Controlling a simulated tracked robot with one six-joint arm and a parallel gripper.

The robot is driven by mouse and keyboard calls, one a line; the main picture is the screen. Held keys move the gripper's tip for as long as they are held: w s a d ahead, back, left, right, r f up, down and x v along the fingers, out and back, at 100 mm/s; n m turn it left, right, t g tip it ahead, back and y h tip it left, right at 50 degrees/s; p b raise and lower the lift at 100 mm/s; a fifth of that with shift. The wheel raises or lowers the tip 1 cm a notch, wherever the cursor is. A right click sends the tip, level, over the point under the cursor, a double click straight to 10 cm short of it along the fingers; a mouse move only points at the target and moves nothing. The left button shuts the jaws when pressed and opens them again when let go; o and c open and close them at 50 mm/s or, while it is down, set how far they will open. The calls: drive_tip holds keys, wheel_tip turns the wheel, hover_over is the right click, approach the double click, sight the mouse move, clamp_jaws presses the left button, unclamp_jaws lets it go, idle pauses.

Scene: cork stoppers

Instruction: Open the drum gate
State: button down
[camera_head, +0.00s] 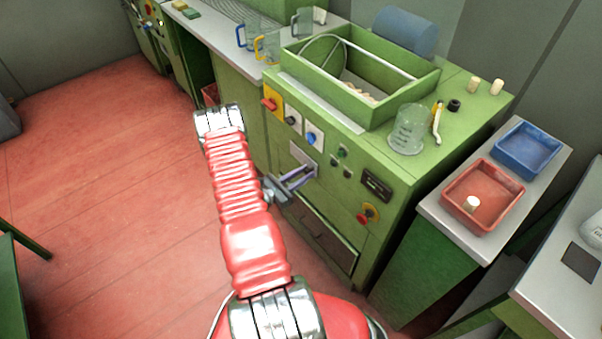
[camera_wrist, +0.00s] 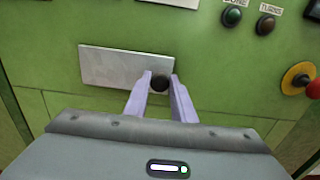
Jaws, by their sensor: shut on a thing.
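A flat grey metal plate (camera_wrist: 112,66) lies on the green front of the machine, with a black knob (camera_wrist: 160,83) near its right end. I take it for the drum gate; the plate also shows in the head view (camera_head: 302,153). My gripper (camera_wrist: 161,77) has its two lilac fingers on either side of the knob, shut on it. In the head view my gripper (camera_head: 311,171) reaches the machine front just below the plate, and the knob is hidden there. The drum (camera_head: 324,48) shows in the open green box on top.
An orange-red switch (camera_head: 270,104), buttons and a red emergency knob (camera_head: 368,213) sit around the plate. A glass beaker (camera_head: 408,129) stands on the machine top. A red tray (camera_head: 481,196) holding a cork and a blue tray (camera_head: 526,151) are on the right.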

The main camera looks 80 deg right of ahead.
drive_tip(key=c, duration=1.5)
unclamp_jaws()
drive_tip(key=v, duration=1.3)
drive_tip(key=shift+w+a, duration=0.25)
drive_tip(key=shift+a, duration=0.05)
